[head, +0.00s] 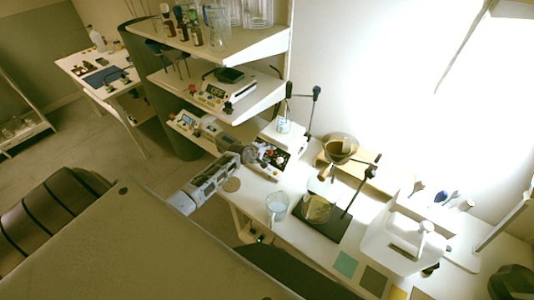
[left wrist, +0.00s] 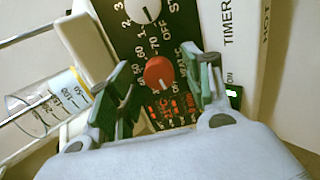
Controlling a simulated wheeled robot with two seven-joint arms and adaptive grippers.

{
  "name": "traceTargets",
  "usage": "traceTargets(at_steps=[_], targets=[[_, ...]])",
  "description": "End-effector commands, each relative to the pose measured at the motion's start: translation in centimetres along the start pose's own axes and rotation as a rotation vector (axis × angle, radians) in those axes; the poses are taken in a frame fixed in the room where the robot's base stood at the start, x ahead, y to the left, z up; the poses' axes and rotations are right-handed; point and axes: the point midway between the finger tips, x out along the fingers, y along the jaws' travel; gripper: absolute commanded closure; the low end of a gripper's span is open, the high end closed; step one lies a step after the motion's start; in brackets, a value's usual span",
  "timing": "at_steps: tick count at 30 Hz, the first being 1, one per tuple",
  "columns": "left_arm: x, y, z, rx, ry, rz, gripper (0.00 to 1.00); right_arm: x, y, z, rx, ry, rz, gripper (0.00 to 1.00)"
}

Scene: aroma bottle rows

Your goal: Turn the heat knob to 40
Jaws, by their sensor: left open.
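The red heat knob (left wrist: 159,73) sits on the black control panel (left wrist: 186,27) of a white device, with white numbers and OFF around it. I cannot tell its exact setting. My left gripper (left wrist: 163,88) is open, with one green-grey finger on each side of the red knob; whether they touch it is unclear. A white knob (left wrist: 146,10) is above it, and a red-lit display (left wrist: 170,108) is below, partly hidden by the fingers. In the head view my left gripper (head: 247,155) is at the device's panel (head: 272,157). My right gripper is not in view.
A graduated glass vessel (left wrist: 38,112) is left of the gripper in the wrist view. In the head view, a beaker (head: 277,206), a flask (head: 318,207) on a dark stand and a white container (head: 392,240) stand on the bench. A shelf (head: 262,45) overhangs the back left.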

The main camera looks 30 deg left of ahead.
Motion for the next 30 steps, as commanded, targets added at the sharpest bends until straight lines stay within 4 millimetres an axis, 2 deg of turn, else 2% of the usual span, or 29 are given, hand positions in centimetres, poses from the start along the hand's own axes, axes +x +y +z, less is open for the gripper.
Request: traceTargets(at_steps=[9, 20, 30], targets=[[0.08, 0.04, 0.00, 0.000, 0.000, 0.001, 0.50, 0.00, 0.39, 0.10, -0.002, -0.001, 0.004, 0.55], [0.07, 0.04, -0.01, 0.001, 0.000, 0.001, 0.95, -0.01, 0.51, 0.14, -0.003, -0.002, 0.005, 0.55], [0.06, 0.04, -0.05, 0.033, 0.001, 0.000, 0.96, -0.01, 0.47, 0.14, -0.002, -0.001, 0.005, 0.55]])
